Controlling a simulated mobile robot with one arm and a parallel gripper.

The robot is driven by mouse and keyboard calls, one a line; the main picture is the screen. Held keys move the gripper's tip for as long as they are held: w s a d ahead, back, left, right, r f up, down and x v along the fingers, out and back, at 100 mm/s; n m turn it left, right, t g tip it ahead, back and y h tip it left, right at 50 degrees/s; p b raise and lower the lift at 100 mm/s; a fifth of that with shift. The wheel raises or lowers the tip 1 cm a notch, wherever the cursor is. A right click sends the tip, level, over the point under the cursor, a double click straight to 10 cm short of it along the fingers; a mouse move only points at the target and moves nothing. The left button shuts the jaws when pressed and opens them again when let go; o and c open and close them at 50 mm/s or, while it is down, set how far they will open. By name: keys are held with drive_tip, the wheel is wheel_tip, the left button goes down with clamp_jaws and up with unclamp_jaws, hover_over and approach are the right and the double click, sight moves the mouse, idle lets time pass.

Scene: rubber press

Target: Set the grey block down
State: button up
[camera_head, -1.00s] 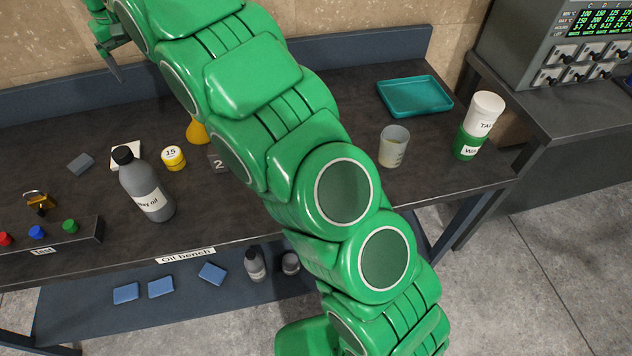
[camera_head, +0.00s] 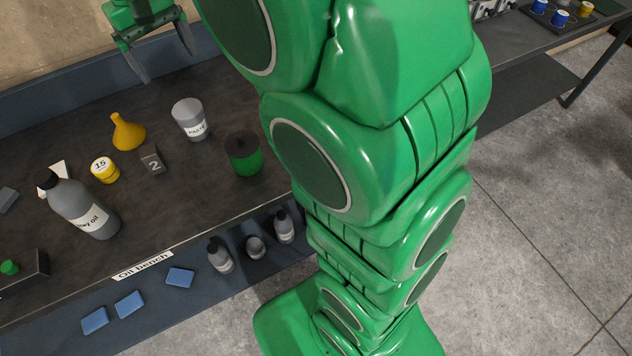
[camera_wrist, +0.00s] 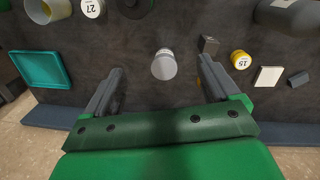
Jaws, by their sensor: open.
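The small grey block (camera_head: 7,199) lies on the oil bench at the left edge of the head view, cut off by the frame. In the wrist view the grey block (camera_wrist: 298,79) lies at the far right beside a white tile. My gripper (camera_head: 162,62) is open and empty above the back of the bench. In the wrist view the two fingers of my gripper (camera_wrist: 160,70) stand apart, well to the left of the block. A grey paste cup (camera_wrist: 164,65) shows between them; no contact is visible.
A dark block marked 2 (camera_head: 153,160), yellow funnel (camera_head: 128,132), yellow 15 weight (camera_head: 105,170) and grey oil bottle (camera_head: 83,208) stand on the bench. A green tin (camera_head: 243,153) is near my arm. A teal tray (camera_wrist: 42,68) lies left in the wrist view.

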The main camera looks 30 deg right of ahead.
drive_tip(key=s+d+f+m, duration=0.1)
drive_tip(key=s+d+f, duration=0.2)
drive_tip(key=s, duration=0.7)
drive_tip(key=s+d+f+g, duration=0.1)
drive_tip(key=s+d+f, duration=0.2)
drive_tip(key=s, duration=0.7)
drive_tip(key=s+d+f+m, duration=0.1)
drive_tip(key=s+d+f, duration=0.2)
drive_tip(key=s+d, duration=0.3)
drive_tip(key=s, duration=0.5)
drive_tip(key=shift+d+m+y, duration=0.3)
drive_tip(key=shift+d, duration=0.1)
